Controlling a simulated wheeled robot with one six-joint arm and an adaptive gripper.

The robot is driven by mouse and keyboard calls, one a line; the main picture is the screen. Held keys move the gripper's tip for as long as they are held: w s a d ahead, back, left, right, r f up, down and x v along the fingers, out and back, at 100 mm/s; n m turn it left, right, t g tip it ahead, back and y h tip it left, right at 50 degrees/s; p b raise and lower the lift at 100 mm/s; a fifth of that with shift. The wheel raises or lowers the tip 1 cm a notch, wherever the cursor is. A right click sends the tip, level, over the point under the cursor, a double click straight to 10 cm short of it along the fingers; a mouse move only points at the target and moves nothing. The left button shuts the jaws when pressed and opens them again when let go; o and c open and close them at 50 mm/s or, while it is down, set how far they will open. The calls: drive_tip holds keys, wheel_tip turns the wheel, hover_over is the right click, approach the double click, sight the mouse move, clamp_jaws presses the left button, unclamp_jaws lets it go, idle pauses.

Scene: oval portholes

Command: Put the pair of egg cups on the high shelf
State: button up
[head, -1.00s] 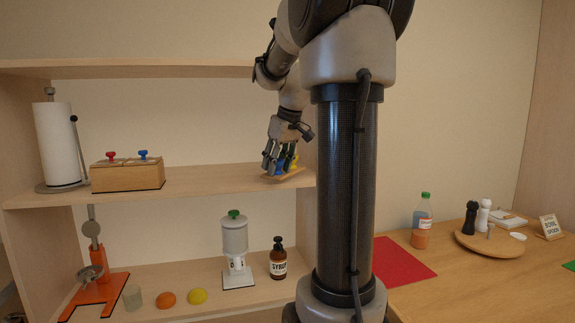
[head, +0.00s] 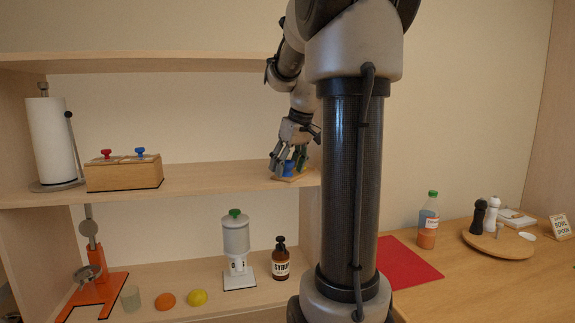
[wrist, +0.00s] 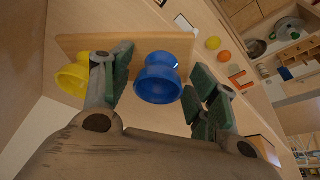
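A blue egg cup (wrist: 160,78) stands on a wooden board (wrist: 85,43) in the wrist view. In the head view, the blue egg cup (head: 288,169) and board (head: 294,178) are at the right end of the middle shelf (head: 215,182). A yellow egg cup (wrist: 72,76) is left of the blue one in the wrist view, partly behind my left finger; I cannot make it out in the head view now. My gripper (wrist: 163,92) is open, its green-padded fingers either side of the blue cup, with a gap on the right. It also shows in the head view (head: 290,164).
A wooden box with red and blue knobs (head: 124,174) and a paper towel roll (head: 54,142) stand left on the middle shelf. The upper shelf (head: 150,62) looks bare where visible. A dispenser (head: 237,250) and syrup bottle (head: 280,260) stand below.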

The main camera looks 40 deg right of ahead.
drive_tip(key=v, duration=1.1)
drive_tip(key=s+a+f, duration=1.5)
drive_tip(key=a+f, duration=0.1)
drive_tip(key=a, duration=0.1)
drive_tip(key=shift+f, duration=0.35)
